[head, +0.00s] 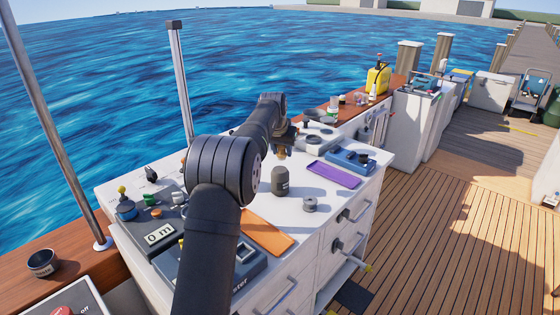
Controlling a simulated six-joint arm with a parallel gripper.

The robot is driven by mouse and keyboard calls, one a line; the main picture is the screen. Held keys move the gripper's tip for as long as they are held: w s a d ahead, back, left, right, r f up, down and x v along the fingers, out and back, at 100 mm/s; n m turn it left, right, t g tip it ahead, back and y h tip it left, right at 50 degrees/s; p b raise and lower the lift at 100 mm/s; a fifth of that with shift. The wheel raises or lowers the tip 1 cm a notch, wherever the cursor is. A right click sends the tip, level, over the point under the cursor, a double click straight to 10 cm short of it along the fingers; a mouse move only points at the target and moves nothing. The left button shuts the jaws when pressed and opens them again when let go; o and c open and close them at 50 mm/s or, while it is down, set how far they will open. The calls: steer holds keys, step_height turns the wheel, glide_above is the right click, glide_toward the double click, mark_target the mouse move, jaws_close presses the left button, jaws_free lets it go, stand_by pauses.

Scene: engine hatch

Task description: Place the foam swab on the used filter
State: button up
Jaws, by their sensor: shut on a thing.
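My gripper (284,149) is over the far middle of the white worktop, partly hidden behind my own arm. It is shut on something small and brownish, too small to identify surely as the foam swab. A dark upright cylinder with a pale band (280,181), possibly the used filter, stands on the worktop just below and nearer than the gripper in the picture. The gripper appears apart from it. No other foam swab can be made out.
An orange tray (267,236) and a small grey spool-like part (310,204) lie in front. A purple tray (333,174) and a blue device (351,159) are at right. A meter box (158,234) is at left. A yellow jug (377,80) stands farther back.

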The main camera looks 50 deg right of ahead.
mark_target(279, 156)
steer(key=shift+w+f, duration=0.4)
steer(key=shift+f, duration=1.8)
steer(key=shift+f, duration=0.2)
steer(key=o, duration=1)
steer(key=shift+r, duration=0.1)
